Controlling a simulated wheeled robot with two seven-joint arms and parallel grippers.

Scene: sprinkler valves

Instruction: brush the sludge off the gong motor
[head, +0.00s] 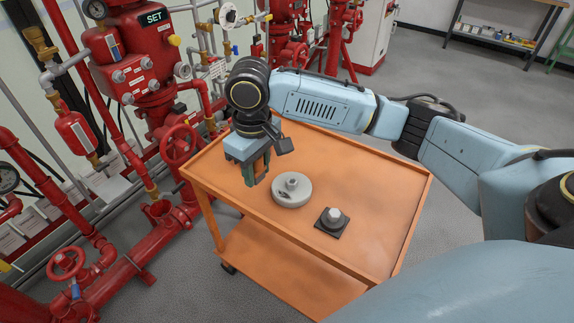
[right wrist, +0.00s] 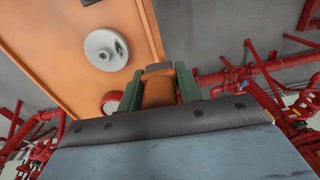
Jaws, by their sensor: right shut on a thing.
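A grey round body with a raised hub, which looks like the gong motor (head: 293,198), lies on the orange cart top. A small dark patch, apparently the sludge (head: 283,190), is on its left side. Both the motor (right wrist: 98,55) and the dark patch (right wrist: 120,47) also show in the right wrist view. My right gripper (head: 255,176) points down just left of the motor, apart from it. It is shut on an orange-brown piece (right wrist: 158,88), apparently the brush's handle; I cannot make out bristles. My left gripper is not in view.
The orange cart (head: 385,190) has a dark square plate with a light grey knob (head: 332,219) right of the motor. A red round thing (right wrist: 112,101) is partly hidden behind a finger. Red pipes and valves (head: 160,90) stand close at the left. The cart's right side is clear.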

